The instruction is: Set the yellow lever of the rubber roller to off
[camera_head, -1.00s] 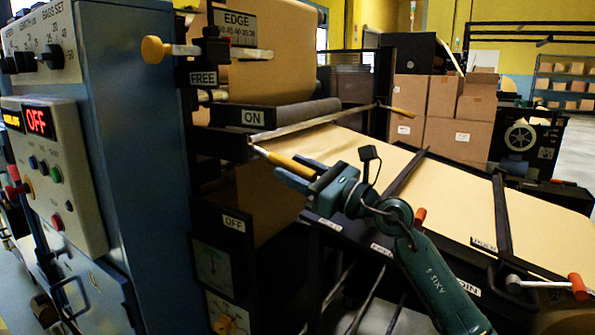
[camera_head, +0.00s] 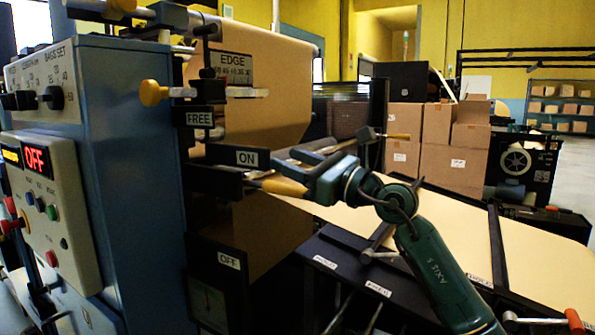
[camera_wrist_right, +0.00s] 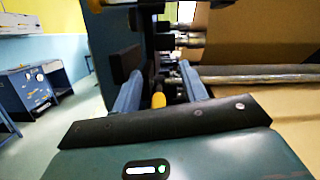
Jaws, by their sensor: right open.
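The yellow lever handle (camera_head: 284,187) of the rubber roller sticks out sideways, just below the ON label (camera_head: 246,158) and well above the OFF label (camera_head: 229,260). My right gripper (camera_head: 298,163) is open at the handle and hides part of its right end. In the right wrist view, the yellow handle end (camera_wrist_right: 158,100) shows between the two spread fingers. I cannot tell whether they touch it. The rubber roller is largely hidden behind the gripper. My left gripper is not in view.
The blue machine cabinet (camera_head: 120,150) with its control panel (camera_head: 50,215) stands at left. A yellow knob (camera_head: 153,92) juts out above the FREE label (camera_head: 199,119). The kraft paper web (camera_head: 455,215) runs right, under dark crossbars. Cardboard boxes (camera_head: 435,140) stand behind.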

